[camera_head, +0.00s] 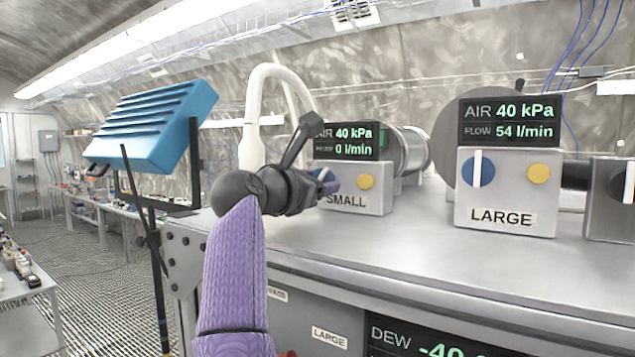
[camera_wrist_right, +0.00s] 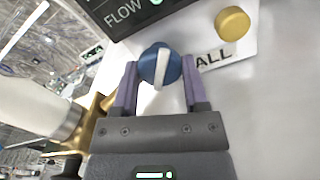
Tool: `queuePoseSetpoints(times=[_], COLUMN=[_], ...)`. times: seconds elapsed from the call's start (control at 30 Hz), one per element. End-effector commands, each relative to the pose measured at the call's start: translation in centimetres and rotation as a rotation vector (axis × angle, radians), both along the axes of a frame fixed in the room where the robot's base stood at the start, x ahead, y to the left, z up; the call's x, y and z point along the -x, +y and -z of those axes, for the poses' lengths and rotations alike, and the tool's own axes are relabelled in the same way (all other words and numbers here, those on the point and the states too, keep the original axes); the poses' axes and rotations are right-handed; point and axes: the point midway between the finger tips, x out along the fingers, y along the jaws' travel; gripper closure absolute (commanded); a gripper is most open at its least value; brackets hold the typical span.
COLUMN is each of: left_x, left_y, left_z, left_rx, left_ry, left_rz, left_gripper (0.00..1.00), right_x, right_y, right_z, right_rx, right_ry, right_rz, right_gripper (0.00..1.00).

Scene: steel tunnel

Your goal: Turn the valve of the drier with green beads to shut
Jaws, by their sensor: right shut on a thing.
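My right gripper (camera_head: 318,186) is at the grey box labelled SMALL (camera_head: 370,201). In the right wrist view, its two purple fingers (camera_wrist_right: 158,85) are on either side of a round blue knob (camera_wrist_right: 174,71) with a white bar, shut on it. In the head view the gripper partly hides this knob (camera_head: 325,174). The display (camera_head: 356,141) above reads air 40 kPa and flow 0 l/min. The box labelled LARGE (camera_head: 505,217) has a blue knob (camera_head: 467,171) with its white bar upright; its display (camera_head: 510,121) reads 54 l/min. I see no green beads clearly. My left gripper is out of view.
Both boxes stand on a grey metal bench top (camera_head: 420,250), clear in front. A white curved hose (camera_head: 252,110) rises behind my right arm. A yellow button (camera_head: 365,181) sits beside the held knob. A blue finned box (camera_head: 155,125) is at the left.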

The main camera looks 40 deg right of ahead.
Motion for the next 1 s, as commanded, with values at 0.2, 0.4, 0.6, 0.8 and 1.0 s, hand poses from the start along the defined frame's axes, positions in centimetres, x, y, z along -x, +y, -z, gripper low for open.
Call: queuePoseSetpoints(times=[0.2,0.4,0.6,0.8,1.0], left_x=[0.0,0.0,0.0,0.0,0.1], left_y=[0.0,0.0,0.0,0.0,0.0], left_z=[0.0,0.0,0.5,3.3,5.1], left_rx=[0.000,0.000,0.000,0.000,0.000], left_ry=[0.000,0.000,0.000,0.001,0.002], left_rz=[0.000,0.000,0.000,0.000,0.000], left_gripper=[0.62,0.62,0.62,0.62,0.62], right_x=[0.0,0.0,0.2,2.0,3.5], right_y=[0.0,0.0,0.6,5.1,8.5], right_z=[-0.1,-0.1,0.1,0.6,0.3], right_rx=[0.003,0.002,0.002,0.001,0.004], right_ry=[-0.001,0.000,-0.001,-0.003,-0.002], right_rz=[0.000,0.000,-0.002,-0.005,0.000], right_gripper=[0.22,0.08,0.08,0.08,0.08])
